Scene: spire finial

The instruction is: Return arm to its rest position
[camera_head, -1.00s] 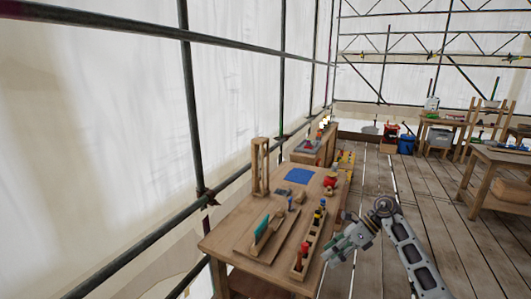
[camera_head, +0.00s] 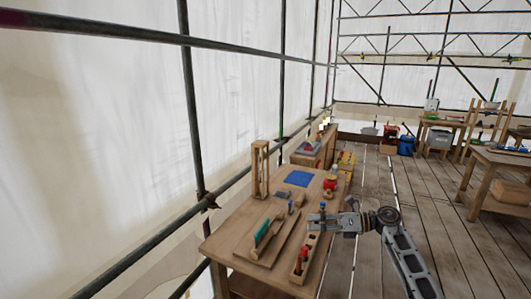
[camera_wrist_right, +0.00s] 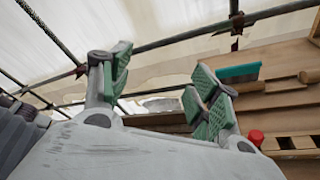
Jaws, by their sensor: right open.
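My right gripper (camera_head: 315,221) reaches in from the right in the head view, over the right edge of the workbench (camera_head: 226,244). Its jaws point left, above a wooden tool rack (camera_head: 298,270) and hide part of it. In the right wrist view the green-padded fingers of the right gripper (camera_wrist_right: 160,82) stand wide apart with nothing between them. My left gripper is in neither view.
A teal-bladed tool (camera_head: 264,233) stands on the bench left of the gripper. A red-topped tool (camera_head: 303,254) stands in the rack. A blue mat (camera_head: 298,178) and a wooden frame (camera_head: 260,170) are farther back. The plank floor (camera_head: 445,215) right of the bench is clear.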

